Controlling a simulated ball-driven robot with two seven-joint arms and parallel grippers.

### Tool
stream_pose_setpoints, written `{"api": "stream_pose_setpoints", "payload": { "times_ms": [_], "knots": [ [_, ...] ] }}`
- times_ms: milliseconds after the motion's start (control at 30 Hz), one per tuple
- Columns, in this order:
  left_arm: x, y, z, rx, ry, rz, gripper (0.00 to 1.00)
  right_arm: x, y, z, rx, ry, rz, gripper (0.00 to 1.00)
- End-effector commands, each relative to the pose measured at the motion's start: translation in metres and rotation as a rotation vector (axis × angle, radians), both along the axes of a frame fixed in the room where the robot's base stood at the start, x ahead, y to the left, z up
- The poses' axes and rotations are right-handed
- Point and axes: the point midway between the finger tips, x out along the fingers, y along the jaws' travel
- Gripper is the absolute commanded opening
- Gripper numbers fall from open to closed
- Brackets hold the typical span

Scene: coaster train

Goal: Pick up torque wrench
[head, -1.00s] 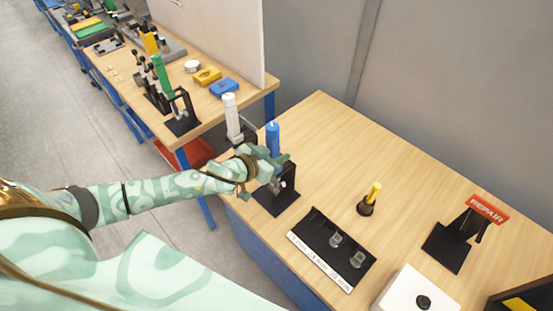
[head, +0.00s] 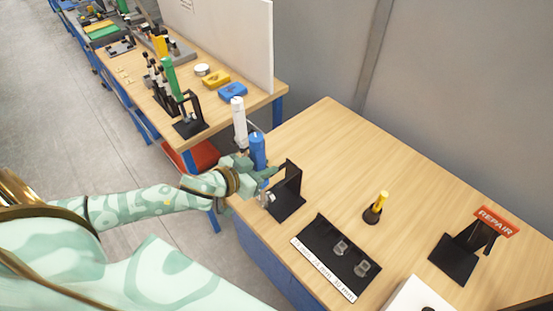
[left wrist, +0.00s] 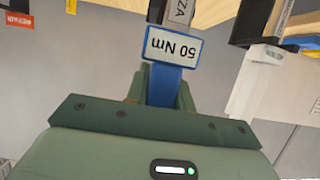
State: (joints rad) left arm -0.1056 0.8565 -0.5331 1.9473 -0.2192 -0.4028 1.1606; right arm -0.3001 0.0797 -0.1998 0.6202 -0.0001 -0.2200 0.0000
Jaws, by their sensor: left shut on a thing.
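The torque wrench has a blue handle (head: 257,150) that stands up above my left gripper (head: 262,173) in the head view. In the left wrist view a label reading "50 Nm" (left wrist: 173,47) shows on its blue part, between the fingers (left wrist: 163,92). My left gripper is shut on this wrench and holds it roughly upright, left of a black stand (head: 288,195) at the table's left edge. My right gripper is not in view.
On the wooden table are a black socket tray (head: 318,238), a yellow-handled tool (head: 376,205) and a stand with a red REPAIR sign (head: 496,221).

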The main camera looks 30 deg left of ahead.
Motion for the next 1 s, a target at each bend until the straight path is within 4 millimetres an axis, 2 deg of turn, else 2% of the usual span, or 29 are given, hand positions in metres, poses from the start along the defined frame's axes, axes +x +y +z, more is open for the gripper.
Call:
{"api": "stream_pose_setpoints", "payload": {
  "times_ms": [33, 200, 500, 700, 1000],
  "knots": [
    [-0.013, 0.003, -0.002, -0.003, 0.002, -0.002, 0.0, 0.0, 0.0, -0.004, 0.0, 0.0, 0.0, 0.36],
    [-0.049, 0.016, -0.001, -0.004, 0.002, 0.0, 0.0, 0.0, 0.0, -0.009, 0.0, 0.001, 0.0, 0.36],
    [-0.09, 0.031, 0.001, -0.003, -0.001, -0.001, 0.0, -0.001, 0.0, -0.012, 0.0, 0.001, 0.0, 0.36],
    [-0.101, 0.034, 0.002, -0.003, -0.003, -0.001, 0.0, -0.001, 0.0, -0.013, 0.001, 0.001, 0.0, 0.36],
    [-0.102, 0.035, 0.002, -0.001, -0.005, -0.001, 0.0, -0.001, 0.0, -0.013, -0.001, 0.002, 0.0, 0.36]
  ]
}}
